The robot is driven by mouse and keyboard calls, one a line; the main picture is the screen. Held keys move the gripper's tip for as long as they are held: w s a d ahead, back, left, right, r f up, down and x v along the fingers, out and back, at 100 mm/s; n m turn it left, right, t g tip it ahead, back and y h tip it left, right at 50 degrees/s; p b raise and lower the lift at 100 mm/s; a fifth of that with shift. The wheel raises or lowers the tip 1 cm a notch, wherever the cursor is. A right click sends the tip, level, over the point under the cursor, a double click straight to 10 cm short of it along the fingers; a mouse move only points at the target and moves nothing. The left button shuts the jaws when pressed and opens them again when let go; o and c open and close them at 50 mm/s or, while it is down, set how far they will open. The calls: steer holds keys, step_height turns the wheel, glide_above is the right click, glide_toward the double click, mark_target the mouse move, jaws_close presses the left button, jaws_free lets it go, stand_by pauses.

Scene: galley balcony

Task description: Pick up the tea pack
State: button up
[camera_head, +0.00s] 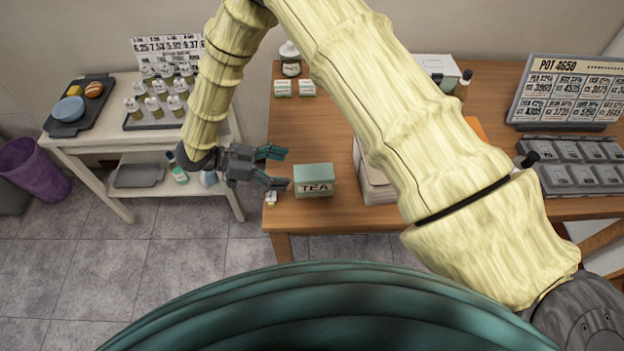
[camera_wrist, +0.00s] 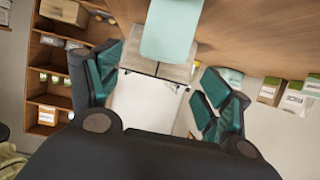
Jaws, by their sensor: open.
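The tea pack (camera_head: 314,181) is a pale green box with a front label reading TEA. It sits near the front left of the wooden table in the head view. My gripper (camera_head: 274,168) is open and empty just left of it, with its fingers pointing towards the box and a small gap between. In the wrist view a pale green box, seemingly the tea pack (camera_wrist: 170,30), lies ahead of the spread fingers of my gripper (camera_wrist: 158,88), at the top of the picture. Its label does not show there.
The wooden table (camera_head: 340,105) also bears a beige box (camera_head: 375,188) just right of the tea pack, partly behind my arm. A small packet (camera_head: 270,199) lies at the front left corner. A white side table (camera_head: 100,140) with jars stands left, across a floor gap.

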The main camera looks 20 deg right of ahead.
mark_target(306, 172)
steer(key=p+x, duration=0.1)
steer(key=x, duration=0.3)
steer(key=shift+s+d+f, duration=0.1)
steer(key=shift+d, duration=0.2)
steer(key=p+x, duration=0.3)
steer(key=x, duration=0.1)
steer(key=shift+s+d+f, duration=0.1)
steer(key=shift+d+f, duration=0.25)
steer(key=shift+d, duration=0.1)
steer(key=c, duration=1.2)
steer(key=shift+r, duration=0.1)
